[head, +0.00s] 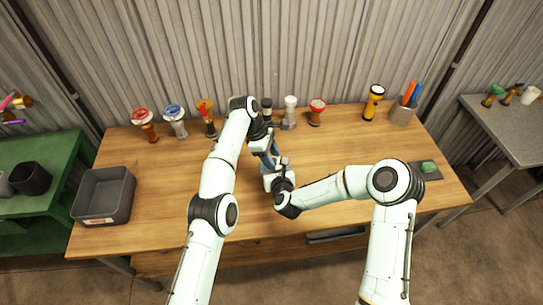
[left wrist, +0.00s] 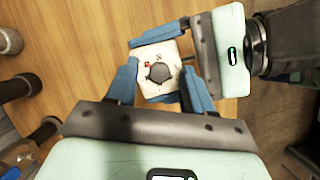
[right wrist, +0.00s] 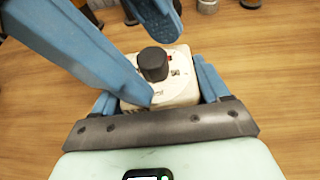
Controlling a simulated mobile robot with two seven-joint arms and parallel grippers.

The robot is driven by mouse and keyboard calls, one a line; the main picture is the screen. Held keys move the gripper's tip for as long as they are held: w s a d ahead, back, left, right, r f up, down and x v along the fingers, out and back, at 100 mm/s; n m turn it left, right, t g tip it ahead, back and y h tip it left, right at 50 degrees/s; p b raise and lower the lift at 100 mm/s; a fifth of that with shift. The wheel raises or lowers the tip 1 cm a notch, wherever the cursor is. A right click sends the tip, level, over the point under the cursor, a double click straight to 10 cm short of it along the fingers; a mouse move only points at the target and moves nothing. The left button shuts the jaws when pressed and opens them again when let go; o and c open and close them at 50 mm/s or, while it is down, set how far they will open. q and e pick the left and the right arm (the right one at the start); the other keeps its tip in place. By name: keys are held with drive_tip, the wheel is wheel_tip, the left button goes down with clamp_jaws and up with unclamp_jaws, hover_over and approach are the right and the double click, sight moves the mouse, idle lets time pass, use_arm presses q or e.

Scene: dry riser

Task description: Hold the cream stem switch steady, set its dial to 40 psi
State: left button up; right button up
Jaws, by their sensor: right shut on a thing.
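The cream stem switch (right wrist: 182,92) stands on the wooden table, with a dark round dial (right wrist: 153,64) on its top face. In the left wrist view the switch (left wrist: 168,56) shows a small red mark beside the dial (left wrist: 159,73); the scale is too small to read. My right gripper (right wrist: 158,90) is shut on the switch body, one blue finger on each side. My left gripper (left wrist: 158,70) is open above the switch, its fingers on either side of the dial and apart from it. In the head view the left gripper (head: 270,158) and arms partly hide the switch.
Several valve-like fittings, including a red one (head: 145,125) and a white one (head: 289,112), line the table's back. A yellow flashlight (head: 373,102) and a pen cup (head: 402,114) stand back right. A grey bin (head: 104,220) sits at left. Table either side of the arms is mostly clear.

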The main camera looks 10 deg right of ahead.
use_arm(q)
drive_tip(key=shift+n, duration=0.4)
